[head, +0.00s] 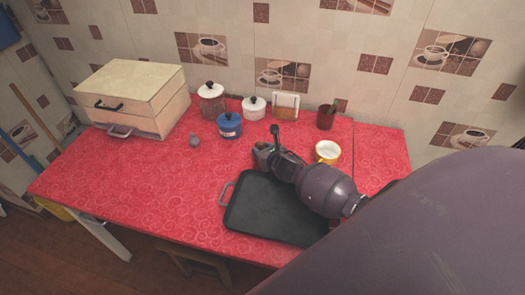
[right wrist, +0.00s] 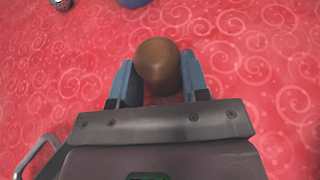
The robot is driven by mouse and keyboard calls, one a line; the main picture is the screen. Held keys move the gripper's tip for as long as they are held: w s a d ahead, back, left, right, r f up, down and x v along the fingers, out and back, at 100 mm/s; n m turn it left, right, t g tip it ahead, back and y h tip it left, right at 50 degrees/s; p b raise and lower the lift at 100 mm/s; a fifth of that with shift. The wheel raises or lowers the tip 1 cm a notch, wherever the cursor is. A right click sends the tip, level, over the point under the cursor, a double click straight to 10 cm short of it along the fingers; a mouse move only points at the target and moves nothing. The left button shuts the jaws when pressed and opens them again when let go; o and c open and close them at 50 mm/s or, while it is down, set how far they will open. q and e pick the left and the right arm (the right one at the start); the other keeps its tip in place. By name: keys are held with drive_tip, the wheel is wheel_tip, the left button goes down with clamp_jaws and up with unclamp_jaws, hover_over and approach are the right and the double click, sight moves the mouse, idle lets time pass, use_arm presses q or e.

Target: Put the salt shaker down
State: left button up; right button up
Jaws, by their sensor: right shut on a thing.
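My right gripper (head: 262,152) is over the red counter, near the far left corner of the black tray. In the right wrist view its two blue fingers (right wrist: 158,85) are shut on a brown, rounded thing, which I take to be the salt shaker (right wrist: 158,60). It looks upright, seen from above. In the head view the gripper hides it. I cannot tell whether its base touches the red cloth. My left gripper is not in view.
The black tray (head: 262,212) lies in front of the gripper. A blue pot (head: 230,126), white pot (head: 253,107), yellow-lined cup (head: 327,152) and small grey shaker (head: 194,140) stand around. A bread box (head: 133,97) is at back left. The front left counter (head: 130,185) is clear.

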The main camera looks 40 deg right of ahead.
drive_tip(key=o, duration=0.9)
drive_tip(key=shift+f, duration=0.15)
drive_tip(key=shift+o, duration=0.2)
drive_tip(key=shift+s+r, duration=0.2)
drive_tip(key=shift+r, duration=0.05)
drive_tip(key=p+v, duration=0.2)
drive_tip(key=v, duration=0.9)
drive_tip(key=shift+s+r, duration=0.2)
drive_tip(key=shift+s, duration=0.05)
